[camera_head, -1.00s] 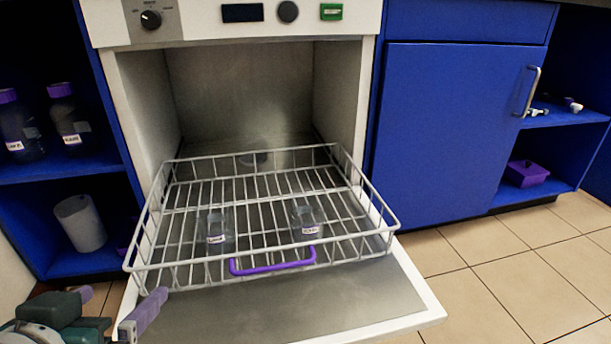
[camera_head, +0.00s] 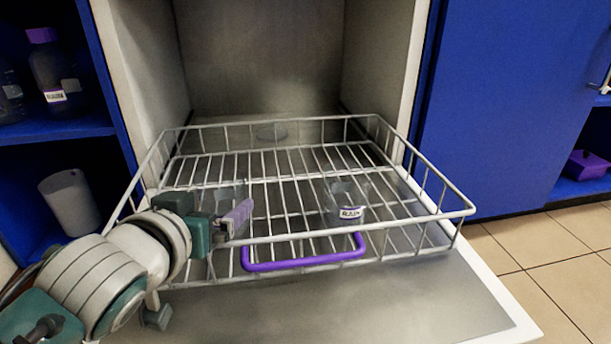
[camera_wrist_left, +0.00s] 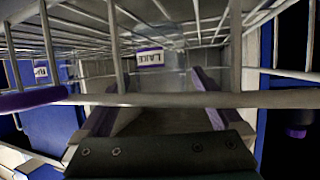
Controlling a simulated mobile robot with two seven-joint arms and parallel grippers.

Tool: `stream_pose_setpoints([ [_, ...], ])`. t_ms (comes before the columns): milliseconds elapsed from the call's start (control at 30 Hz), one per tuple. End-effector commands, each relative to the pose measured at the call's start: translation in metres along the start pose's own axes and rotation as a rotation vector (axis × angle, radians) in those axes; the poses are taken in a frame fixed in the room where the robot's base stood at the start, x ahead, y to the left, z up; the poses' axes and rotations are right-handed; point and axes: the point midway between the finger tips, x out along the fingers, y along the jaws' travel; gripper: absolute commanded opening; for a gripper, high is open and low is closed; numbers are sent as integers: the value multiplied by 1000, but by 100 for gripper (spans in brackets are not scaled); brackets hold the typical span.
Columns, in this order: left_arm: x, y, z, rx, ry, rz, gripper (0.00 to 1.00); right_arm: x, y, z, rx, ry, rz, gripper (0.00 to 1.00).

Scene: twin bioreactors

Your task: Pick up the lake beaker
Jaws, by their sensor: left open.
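The lake beaker is a clear glass with a white and purple label reading LAKE. It stands in the pulled-out wire rack (camera_head: 440,208). In the head view its upper part (camera_head: 232,187) shows behind my left gripper (camera_head: 222,217), which hides the rest. In the left wrist view the lake beaker (camera_wrist_left: 150,62) is ahead, in line with the gap between the purple-padded fingers. My left gripper (camera_wrist_left: 150,90) is open, with its fingers apart at the rack's front. Whether they reach around the glass is unclear. My right gripper is not in view.
A second labelled beaker (camera_head: 346,205) stands to the right in the rack. The rack has a purple handle (camera_head: 305,262) and a front rail (camera_wrist_left: 160,100) crossing before the fingers. Blue shelves at left hold a purple-capped bottle (camera_head: 52,70) and a pale cup (camera_head: 70,203).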

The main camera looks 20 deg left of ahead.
Motion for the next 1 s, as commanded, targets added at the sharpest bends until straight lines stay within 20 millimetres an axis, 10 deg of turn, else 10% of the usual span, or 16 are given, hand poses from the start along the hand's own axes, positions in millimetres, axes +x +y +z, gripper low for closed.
stream_pose_setpoints([
  [367, 15, 0, 0, 0, -2, 0, 100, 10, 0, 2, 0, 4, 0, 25],
  [1000, 15, 0, 1, 0, -2, 0, 28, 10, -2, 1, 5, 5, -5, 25],
])
